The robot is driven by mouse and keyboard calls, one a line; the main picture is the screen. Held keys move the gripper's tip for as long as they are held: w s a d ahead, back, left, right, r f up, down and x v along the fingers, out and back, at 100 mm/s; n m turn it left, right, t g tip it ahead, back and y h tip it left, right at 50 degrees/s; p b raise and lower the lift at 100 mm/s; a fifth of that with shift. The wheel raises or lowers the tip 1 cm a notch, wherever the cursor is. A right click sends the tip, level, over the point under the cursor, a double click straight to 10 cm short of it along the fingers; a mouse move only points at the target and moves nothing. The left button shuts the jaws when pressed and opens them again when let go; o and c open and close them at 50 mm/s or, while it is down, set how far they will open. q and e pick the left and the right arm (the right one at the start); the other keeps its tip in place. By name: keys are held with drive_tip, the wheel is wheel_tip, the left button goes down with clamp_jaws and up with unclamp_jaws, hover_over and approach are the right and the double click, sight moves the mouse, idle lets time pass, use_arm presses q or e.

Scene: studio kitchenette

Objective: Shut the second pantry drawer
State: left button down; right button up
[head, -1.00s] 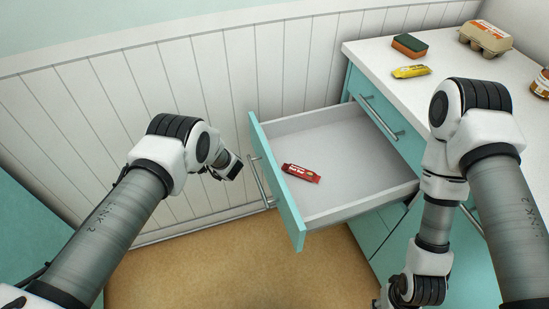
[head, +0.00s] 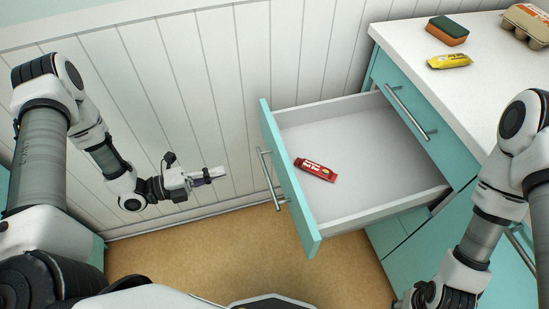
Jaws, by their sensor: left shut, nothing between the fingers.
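The second pantry drawer (head: 291,183) is pulled well out of the teal cabinet, below a closed top drawer (head: 409,104). Its teal front faces left and carries a metal bar handle (head: 270,180). A red wrapped bar (head: 316,169) lies on the drawer floor. My left gripper (head: 222,173) is shut and empty, to the left of the drawer front and apart from its handle. My right arm reaches down at the right, in front of the cabinet; its fingers are not clearly visible.
On the white countertop (head: 470,90) lie a green and orange sponge (head: 448,32), a yellow packet (head: 450,61) and an egg carton (head: 527,24). A white panelled wall (head: 200,90) runs behind the drawer. Brown floor (head: 230,250) is clear below my left gripper.

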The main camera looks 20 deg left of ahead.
use_arm(q)
approach(279, 159)
drive_tip(key=shift+m, duration=0.3)
drive_tip(key=x, duration=0.7)
drive_tip(key=shift+d+r+b, duration=0.1)
drive_tip(key=shift+d+b, duration=0.1)
drive_tip(key=shift+b, duration=0.2)
